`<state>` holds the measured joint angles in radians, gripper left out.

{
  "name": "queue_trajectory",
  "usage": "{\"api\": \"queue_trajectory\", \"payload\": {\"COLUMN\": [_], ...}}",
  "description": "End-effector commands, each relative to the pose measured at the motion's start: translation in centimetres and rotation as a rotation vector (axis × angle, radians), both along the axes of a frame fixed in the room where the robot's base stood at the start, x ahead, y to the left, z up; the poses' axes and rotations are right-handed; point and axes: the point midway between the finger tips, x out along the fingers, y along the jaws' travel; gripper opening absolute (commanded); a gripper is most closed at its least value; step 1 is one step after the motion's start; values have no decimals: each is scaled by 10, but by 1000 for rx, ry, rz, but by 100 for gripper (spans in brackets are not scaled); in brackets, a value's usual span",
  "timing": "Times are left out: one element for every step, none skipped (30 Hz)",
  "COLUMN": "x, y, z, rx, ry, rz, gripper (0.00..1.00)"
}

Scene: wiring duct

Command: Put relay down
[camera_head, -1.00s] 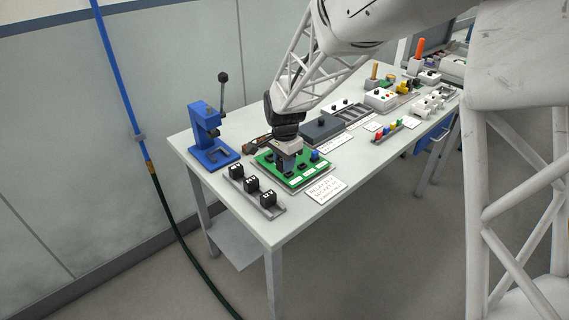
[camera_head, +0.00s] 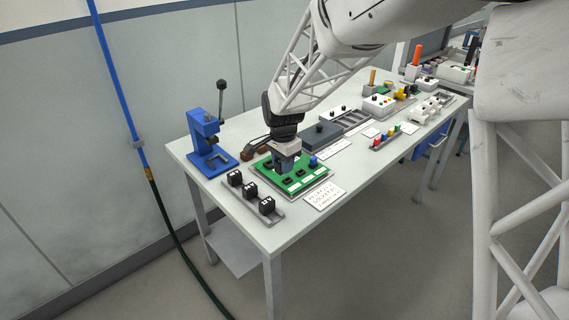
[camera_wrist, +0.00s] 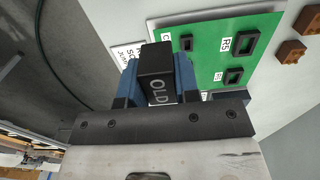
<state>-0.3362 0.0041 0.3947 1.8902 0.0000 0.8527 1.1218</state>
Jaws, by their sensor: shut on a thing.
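My gripper (camera_head: 285,163) is shut on a black relay and points down over the green socket board (camera_head: 318,175). In the wrist view the relay (camera_wrist: 155,72) sits between the two blue fingers and bears the word OLD. The board (camera_wrist: 208,62) lies beyond it there, with several black sockets, one of them (camera_wrist: 246,42) marked R5. I cannot tell whether the relay touches the board. A blue relay (camera_head: 313,161) stands at the board's right side.
A grey rail (camera_head: 276,215) with 3 black relays lies at the table's front edge. A blue lever press (camera_head: 208,145) stands at the left. A white label card (camera_head: 325,197) lies right of the board. Trays and boxes fill the table further back.

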Motion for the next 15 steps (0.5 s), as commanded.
{"api": "queue_trajectory", "payload": {"x": [0,0,0,1,1,2,3,3,5,6,7,9,11,12,14], "y": [0,-1,-1,-2,-3,-5,-7,-10,-14,-17,-21,-26,-31,-36,-43], "z": [0,0,0,-1,-1,-1,-2,-3,-4,-4,-5,-7,-8,-9,-11], "rx": [0,0,0,0,0,0,0,0,0,0,0,0,0,0,0], "ry": [0,0,0,0,0,0,0,0,0,0,0,0,0,0,0], "rz": [0,0,0,0,-1,-1,-1,-2,-3,-3,-3,-3,-3,-4,-4], "gripper": [10,10,10,10,10,10,10,10,10,10,10,10,10,10,10]}}
